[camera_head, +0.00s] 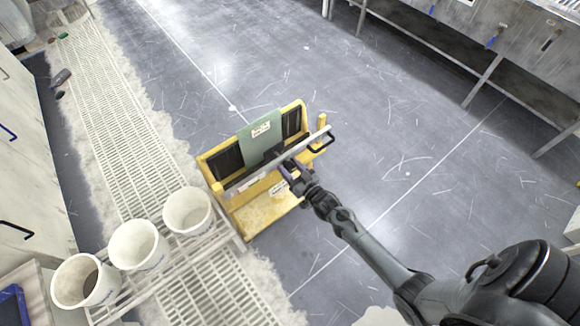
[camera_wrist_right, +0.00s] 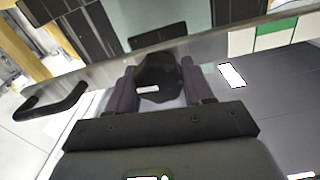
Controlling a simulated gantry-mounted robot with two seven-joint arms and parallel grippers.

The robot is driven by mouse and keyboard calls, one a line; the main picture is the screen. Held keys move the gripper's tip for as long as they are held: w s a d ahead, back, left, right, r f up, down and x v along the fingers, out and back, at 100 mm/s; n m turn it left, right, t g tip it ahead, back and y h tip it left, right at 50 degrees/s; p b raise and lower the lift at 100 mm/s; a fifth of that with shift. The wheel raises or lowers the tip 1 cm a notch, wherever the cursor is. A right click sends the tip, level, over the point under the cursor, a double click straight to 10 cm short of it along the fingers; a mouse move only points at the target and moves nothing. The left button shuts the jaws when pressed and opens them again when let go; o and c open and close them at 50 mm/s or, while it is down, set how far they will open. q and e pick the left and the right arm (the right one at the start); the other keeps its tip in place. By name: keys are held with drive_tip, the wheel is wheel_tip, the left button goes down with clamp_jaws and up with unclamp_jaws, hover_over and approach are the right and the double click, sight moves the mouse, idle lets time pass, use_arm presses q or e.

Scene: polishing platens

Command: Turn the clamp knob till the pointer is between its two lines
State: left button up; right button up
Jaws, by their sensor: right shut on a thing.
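A dark clamp knob (camera_wrist_right: 160,72) with a short white mark on it sits at a grey metal bar (camera_wrist_right: 100,75) in the right wrist view. My right gripper (camera_wrist_right: 160,85) is shut on the knob, with a purple-grey finger on each side of it. In the head view my right gripper (camera_head: 290,170) is at the front of the yellow stand (camera_head: 262,213), by the bar (camera_head: 312,140). I cannot make out the two lines, nor tell whether the white mark is the pointer. My left gripper is out of view.
A pale green plate (camera_head: 260,133) leans on the stand between black pads. The bar has a black handle (camera_head: 322,143), also in the wrist view (camera_wrist_right: 52,105). White buckets (camera_head: 187,211) stand in a row on a rack at left. The grey floor (camera_head: 400,130) to the right is clear.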

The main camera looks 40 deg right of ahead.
drive_tip(key=o, duration=1)
drive_tip(key=s+p, duration=0.2)
drive_tip(key=s, duration=0.8)
drive_tip(key=shift+s+a, duration=0.25)
drive_tip(key=shift+s, duration=0.15)
